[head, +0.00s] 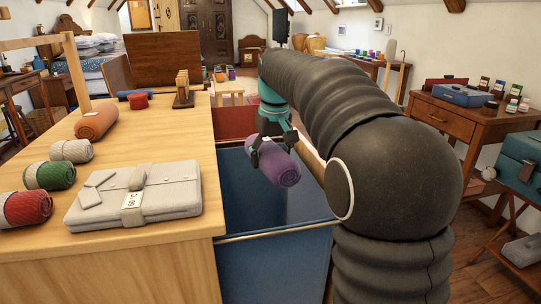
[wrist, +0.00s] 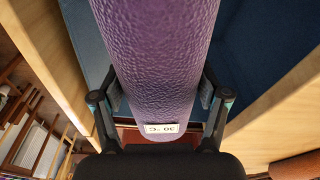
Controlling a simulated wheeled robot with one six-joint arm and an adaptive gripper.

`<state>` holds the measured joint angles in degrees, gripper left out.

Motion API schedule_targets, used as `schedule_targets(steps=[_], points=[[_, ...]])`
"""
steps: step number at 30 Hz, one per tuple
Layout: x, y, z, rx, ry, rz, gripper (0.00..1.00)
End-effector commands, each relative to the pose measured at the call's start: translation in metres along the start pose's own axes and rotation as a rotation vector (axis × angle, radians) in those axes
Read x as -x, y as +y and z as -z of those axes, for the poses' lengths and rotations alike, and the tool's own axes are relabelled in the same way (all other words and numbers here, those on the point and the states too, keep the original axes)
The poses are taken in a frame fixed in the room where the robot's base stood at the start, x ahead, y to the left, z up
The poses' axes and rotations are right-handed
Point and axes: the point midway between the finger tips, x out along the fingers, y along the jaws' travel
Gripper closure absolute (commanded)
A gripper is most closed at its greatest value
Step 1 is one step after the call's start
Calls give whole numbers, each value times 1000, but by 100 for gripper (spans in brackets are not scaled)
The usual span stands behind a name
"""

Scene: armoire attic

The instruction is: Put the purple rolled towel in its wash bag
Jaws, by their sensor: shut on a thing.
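The purple rolled towel (head: 280,168) is held across my gripper (head: 268,150), above the large blue open-topped container (head: 270,262) beside the wooden table. In the wrist view the towel (wrist: 158,50) lies between both fingers of my gripper (wrist: 160,95), which are shut on it. A small white tag (wrist: 161,128) on it carries upside-down print that seems to read 30 and C. The blue container's inside (wrist: 250,50) shows on both sides of the towel. A red container (head: 232,122) stands behind the blue one. Any label on either is not visible.
On the table (head: 120,265) are a grey folded case (head: 165,198) and an orange (head: 96,120), white (head: 70,150), green (head: 50,175) and red roll (head: 25,210). A wooden stand (head: 182,98) is farther back. A desk (head: 470,115) stands right, beyond my arm.

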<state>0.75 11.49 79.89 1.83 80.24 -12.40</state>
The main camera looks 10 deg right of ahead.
Motion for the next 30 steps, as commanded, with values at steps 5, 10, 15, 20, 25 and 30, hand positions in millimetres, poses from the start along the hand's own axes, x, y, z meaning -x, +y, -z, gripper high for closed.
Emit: schedule_targets(steps=[5,10,15,20,25,30], points=[[0,0,0,0,1,0,72],[0,0,0,0,1,0,6],[0,0,0,0,1,0,0],[0,0,0,0,0,0,0],[8,0,0,0,2,0,0],[35,0,1,0,4,-1,0]])
